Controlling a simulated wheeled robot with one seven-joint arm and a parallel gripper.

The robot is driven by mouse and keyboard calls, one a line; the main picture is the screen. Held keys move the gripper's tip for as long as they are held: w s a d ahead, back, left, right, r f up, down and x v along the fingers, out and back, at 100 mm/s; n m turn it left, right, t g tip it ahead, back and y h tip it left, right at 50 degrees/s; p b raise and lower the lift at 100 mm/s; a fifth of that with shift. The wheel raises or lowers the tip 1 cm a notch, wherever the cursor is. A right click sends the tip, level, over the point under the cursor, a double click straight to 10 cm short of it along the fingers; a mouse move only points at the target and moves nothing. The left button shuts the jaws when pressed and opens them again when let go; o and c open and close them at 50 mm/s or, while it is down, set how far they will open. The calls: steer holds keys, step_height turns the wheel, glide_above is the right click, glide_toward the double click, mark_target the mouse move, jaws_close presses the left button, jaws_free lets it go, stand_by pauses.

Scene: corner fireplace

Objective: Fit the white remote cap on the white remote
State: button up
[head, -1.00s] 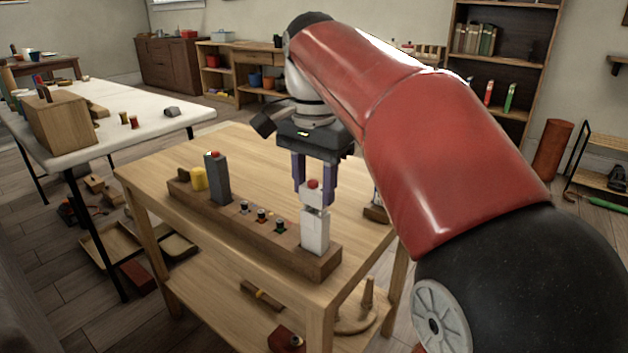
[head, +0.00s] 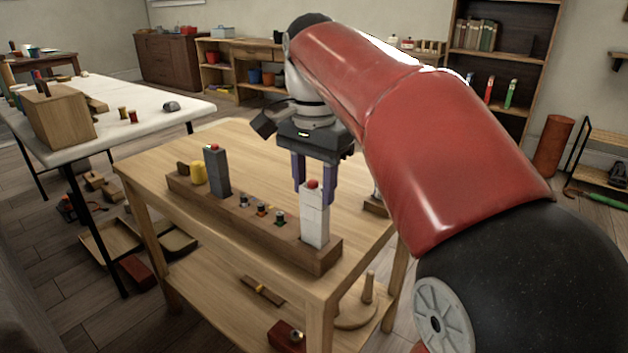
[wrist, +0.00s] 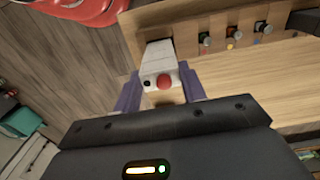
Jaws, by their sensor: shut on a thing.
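The white remote (head: 315,227) stands upright in the right end of the brown wooden block (head: 250,228). The white remote cap (head: 314,198), with a red button on top, sits on its upper end in line with it, with no clear gap between them in the head view. My gripper (head: 315,192) points down and is shut on the cap, one purple finger on each side.
A grey remote (head: 216,172) with a red button stands in the same block, beside a yellow piece (head: 198,173). Several small batteries (head: 262,211) sit in the block's middle. The wooden table (head: 268,160) is largely clear behind the block.

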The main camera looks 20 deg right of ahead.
steer(key=shift+f, duration=0.1)
steer(key=o, duration=1)
steer(key=shift+c, duration=0.2)
step_height(320, 180, up, 8)
steer(key=shift+f+p, duration=0.2)
steer(key=shift+p, duration=0.85)
steer(key=shift+s+f+n, duration=0.2)
steer(key=shift+s+n, duration=0.1)
steer(key=shift+s, duration=0.1)
steer(key=s+f+n+t, duration=0.2)
steer(key=s+f+n, duration=0.3)
steer(key=f, duration=0.5)
steer(key=s+f+n+t, duration=0.3)
steer(key=s+f+n, duration=0.2)
steer(key=s+f, duration=0.4)
steer(key=shift+s+f+t, duration=0.25)
steer(key=shift+f+t, duration=0.05)
steer(key=shift+f, duration=0.45)
